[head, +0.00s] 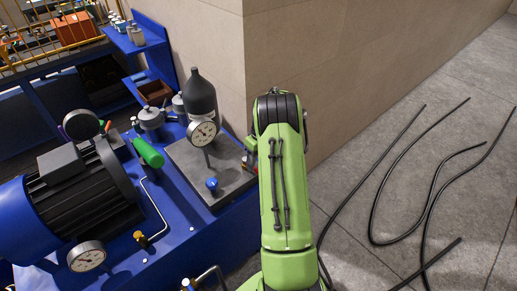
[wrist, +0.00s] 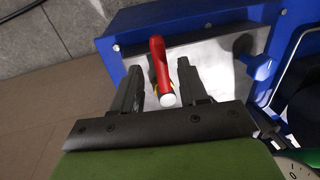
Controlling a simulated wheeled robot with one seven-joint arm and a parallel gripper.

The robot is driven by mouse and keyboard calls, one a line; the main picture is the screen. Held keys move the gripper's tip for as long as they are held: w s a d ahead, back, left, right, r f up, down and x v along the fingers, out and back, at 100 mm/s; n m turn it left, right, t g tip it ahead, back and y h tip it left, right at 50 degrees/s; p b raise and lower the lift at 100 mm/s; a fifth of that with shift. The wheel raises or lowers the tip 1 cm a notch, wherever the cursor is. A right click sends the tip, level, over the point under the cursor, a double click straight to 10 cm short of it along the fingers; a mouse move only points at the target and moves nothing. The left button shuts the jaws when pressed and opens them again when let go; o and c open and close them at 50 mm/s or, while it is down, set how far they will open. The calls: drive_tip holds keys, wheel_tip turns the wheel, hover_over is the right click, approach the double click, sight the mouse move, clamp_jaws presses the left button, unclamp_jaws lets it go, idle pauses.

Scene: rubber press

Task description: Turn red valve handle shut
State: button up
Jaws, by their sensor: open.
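The red valve handle (wrist: 159,62) shows in the wrist view, with a white tip pointing toward the camera and a bit of yellow beside it. It sits in front of a shiny metal plate (wrist: 205,72) on a blue housing. My gripper (wrist: 158,75) is open, with one dark finger on each side of the handle. Small gaps show between the fingers and the handle, and I see no clear contact. In the head view my green arm hides most of the valve area and the gripper.
In the head view, a blue bench carries a motor (head: 80,190), pressure gauges (head: 203,132), a dark bottle (head: 199,94) and a blue knob (head: 212,184). A wall corner stands close behind my arm. Black hoses (head: 375,200) lie on the floor at right.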

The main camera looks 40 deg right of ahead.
wheel_tip(320, 180, up, 14)
drive_tip(key=d+p, duration=0.3)
drive_tip(key=p, duration=0.1)
drive_tip(key=shift+r, duration=0.25)
drive_tip(key=shift+s, duration=0.1)
drive_tip(key=s+a+r+t+h, duration=0.1)
drive_tip(key=s+a+r, duration=0.1)
drive_tip(key=a+r, duration=0.75)
drive_tip(key=s+a+r+t+h, duration=0.1)
drive_tip(key=s+a+r, duration=0.2)
drive_tip(key=a+r, duration=0.65)
drive_tip(key=s+a+f+t, duration=0.1)
drive_tip(key=s+a+f, duration=0.1)
drive_tip(key=s+a, duration=0.4)
drive_tip(key=s+a+f+t, duration=0.2)
drive_tip(key=s+a, duration=0.4)
drive_tip(key=s, duration=0.4)
drive_tip(key=shift+s+t+p, duration=0.3)
drive_tip(key=shift+s+p, duration=0.05)
drive_tip(key=shift+p, duration=0.05)
